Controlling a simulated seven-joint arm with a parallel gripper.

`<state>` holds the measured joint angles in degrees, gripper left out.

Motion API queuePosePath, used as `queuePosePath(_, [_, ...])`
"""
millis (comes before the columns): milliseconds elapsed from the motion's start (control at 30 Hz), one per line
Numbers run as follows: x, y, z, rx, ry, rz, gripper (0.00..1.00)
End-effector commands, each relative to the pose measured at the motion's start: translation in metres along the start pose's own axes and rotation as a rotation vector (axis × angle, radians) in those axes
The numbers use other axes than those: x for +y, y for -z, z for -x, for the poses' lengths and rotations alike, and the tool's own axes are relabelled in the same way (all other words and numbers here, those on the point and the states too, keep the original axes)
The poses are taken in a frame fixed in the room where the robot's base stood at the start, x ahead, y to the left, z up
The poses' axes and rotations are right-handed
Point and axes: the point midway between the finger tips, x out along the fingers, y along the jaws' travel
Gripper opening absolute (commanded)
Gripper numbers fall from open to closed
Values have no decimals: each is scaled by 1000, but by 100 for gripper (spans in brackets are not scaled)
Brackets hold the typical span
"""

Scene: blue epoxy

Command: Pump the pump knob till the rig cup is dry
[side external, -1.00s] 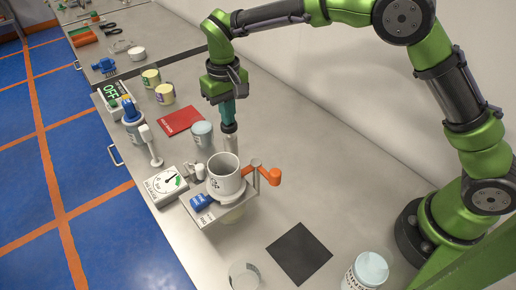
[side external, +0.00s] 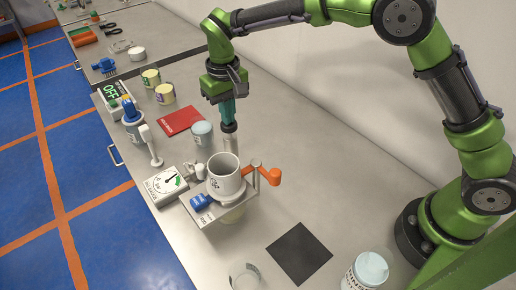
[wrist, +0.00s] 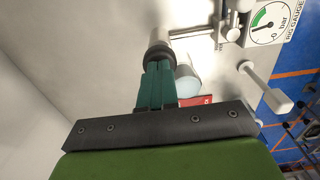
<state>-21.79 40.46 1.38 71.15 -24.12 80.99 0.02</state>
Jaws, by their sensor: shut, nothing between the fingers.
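My gripper (side external: 228,121) points down with its teal fingers closed together. Their tips are at the top of the dark pump knob (side external: 229,128), which caps a pale metal cylinder behind the rig cup. The wrist view also shows the fingertips (wrist: 157,68) against the dark knob (wrist: 158,54), with nothing between them. I cannot tell whether they press on it. The rig cup (side external: 219,188) is a light grey open cup on the rig plate. Its contents cannot be made out. The rig gauge (side external: 160,187) stands left of the cup, with a green band and a dark needle.
An orange crank handle (side external: 270,177) sticks out right of the cup. A blue-lidded jar (side external: 202,137) and red booklet (side external: 181,121) lie behind the rig. A white-handled tool (side external: 151,147) stands to the left.

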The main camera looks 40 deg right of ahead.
Motion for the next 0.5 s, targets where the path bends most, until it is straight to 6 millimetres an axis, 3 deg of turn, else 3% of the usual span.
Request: queuePosePath(500, [0,0,51,2,0,0,0])
